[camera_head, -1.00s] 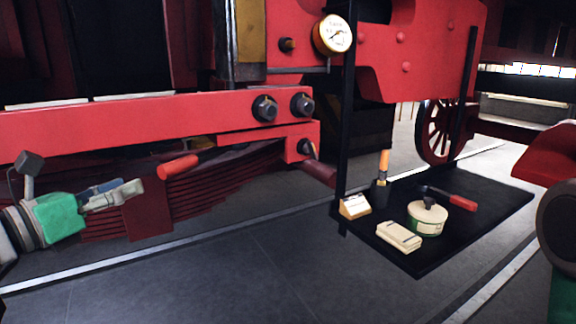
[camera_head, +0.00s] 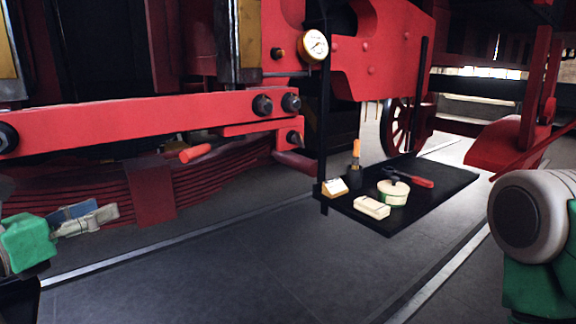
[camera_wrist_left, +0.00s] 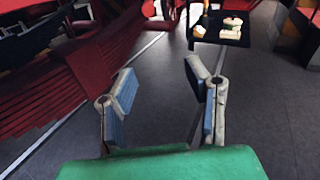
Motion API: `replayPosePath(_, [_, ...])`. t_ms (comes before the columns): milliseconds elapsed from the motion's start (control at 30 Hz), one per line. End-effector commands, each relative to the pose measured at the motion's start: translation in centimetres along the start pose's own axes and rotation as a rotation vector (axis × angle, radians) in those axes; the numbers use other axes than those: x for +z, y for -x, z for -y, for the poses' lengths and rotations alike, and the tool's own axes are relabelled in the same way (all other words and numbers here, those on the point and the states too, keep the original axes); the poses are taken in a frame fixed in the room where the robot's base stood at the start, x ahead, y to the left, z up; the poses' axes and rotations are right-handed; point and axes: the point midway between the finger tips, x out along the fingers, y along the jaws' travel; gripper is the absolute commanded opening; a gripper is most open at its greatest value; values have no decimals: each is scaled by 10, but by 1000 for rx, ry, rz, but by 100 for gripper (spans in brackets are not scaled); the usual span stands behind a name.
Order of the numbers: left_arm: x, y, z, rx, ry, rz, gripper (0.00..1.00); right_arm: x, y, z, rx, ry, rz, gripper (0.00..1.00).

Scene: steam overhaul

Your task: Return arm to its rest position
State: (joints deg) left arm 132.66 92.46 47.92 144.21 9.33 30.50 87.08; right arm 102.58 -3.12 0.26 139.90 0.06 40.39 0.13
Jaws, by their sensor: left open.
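My left gripper (camera_head: 84,217) is at the lower left of the head view, in front of the red leaf spring (camera_head: 205,178). In the left wrist view its two blue-padded fingers (camera_wrist_left: 163,98) stand wide apart, with only floor and a pale floor line between them. It is open and empty. My right arm shows in part at the right edge of the head view, as a grey joint with a green link. The right gripper is out of view.
A black tray (camera_head: 449,183) right of centre holds a tin (camera_head: 393,193), a pale block (camera_head: 371,208), a red-handled tool (camera_head: 416,180) and an orange-handled brush (camera_head: 357,150). A red beam (camera_head: 150,122) with bolts runs above the spring. A gauge (camera_head: 314,45) hangs above. The grey floor in front is clear.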

Motion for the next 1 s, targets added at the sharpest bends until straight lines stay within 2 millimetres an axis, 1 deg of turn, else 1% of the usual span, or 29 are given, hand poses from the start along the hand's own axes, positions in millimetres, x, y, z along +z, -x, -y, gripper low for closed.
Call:
replayPosePath(33, [-9,-4,4,-12,-28,-26,44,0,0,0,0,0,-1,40])
replayPosePath(167, [-32,-11,15,-45,-110,-89,44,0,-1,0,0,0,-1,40])
replayPosePath(267, [-54,-16,26,-80,-191,-146,44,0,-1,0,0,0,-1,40])
replayPosePath(367, [-82,-22,41,-127,-290,-215,44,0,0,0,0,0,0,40])
replayPosePath(467, [-116,-26,57,-189,-412,-296,44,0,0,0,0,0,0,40])
replayPosePath(567, [-162,-25,78,-287,-580,-396,44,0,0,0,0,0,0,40])
replayPosePath(600, [-184,-22,87,-337,-662,-441,44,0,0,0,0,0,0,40])
replayPosePath(667, [-218,-13,100,-423,-791,-506,44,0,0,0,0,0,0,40])
replayPosePath(700, [-240,-6,107,-486,-878,-545,44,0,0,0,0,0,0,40])
replayPosePath(767, [-272,8,115,-584,-1008,-596,44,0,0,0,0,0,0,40])
replayPosePath(800, [-292,18,120,-654,-1093,-626,44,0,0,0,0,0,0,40])
replayPosePath(867, [-321,35,124,-765,-1221,-663,44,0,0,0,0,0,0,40])
replayPosePath(900, [-338,48,125,-843,-1306,-682,44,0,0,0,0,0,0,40])
replayPosePath(967, [-362,67,125,-965,-1431,-701,44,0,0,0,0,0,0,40])
replayPosePath(1000, [-377,81,124,-1049,-1514,-708,44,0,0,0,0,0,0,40])
